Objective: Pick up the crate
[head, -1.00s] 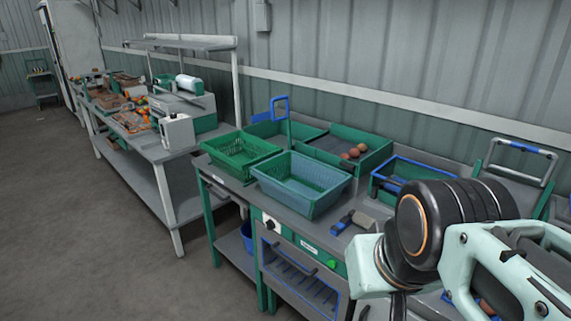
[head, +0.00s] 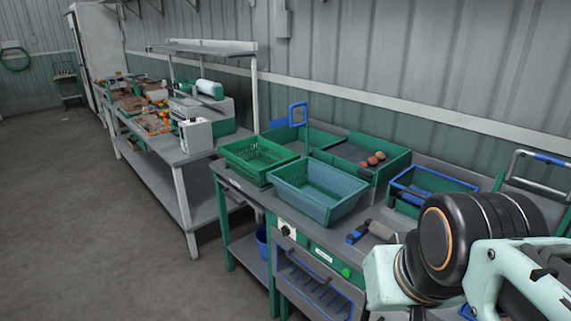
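Two open crates stand side by side on the near workbench in the head view. One is a green slatted crate (head: 262,172) at the bench's left end. The other is a blue-grey crate with a green inside (head: 312,204), just to its right and nearer the front edge. Both look empty and upright. I cannot tell which one the task means. My arm is at the lower right, apart from both crates. My gripper's fingers are not visible.
The bench also bears a green-walled tray (head: 400,162) with a few tomatoes, a blue-rimmed tray (head: 396,200) and a hand tool (head: 372,232). A long table (head: 172,155) with packing items stands at the left. The floor (head: 90,230) at left is clear.

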